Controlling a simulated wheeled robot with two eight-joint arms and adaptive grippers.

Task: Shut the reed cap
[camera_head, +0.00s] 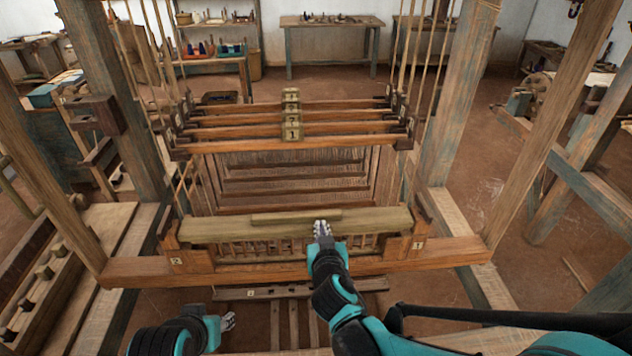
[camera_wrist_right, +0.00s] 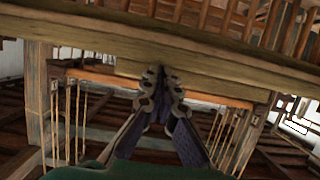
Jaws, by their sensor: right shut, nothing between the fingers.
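The reed cap (camera_head: 375,221) is a long, pale wooden bar with a raised strip on top. It lies across the beater frame, above the upright slats of the reed (camera_head: 255,249). My right gripper (camera_head: 321,229) is shut and empty, with its fingertips at the front of the cap, right of its middle. In the right wrist view the shut fingers (camera_wrist_right: 162,82) point at the pale bar (camera_wrist_right: 215,88); I cannot tell whether they touch it. My left gripper (camera_head: 228,321) is low at the front left, away from the cap; its jaws are too small to judge.
Numbered heddle shafts (camera_head: 240,132) hang behind the cap. Thick loom posts (camera_head: 455,110) stand at both sides. A front beam (camera_head: 140,271) crosses below the cap. A wooden bench (camera_head: 70,285) is at the left. Tables (camera_head: 330,24) line the back wall.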

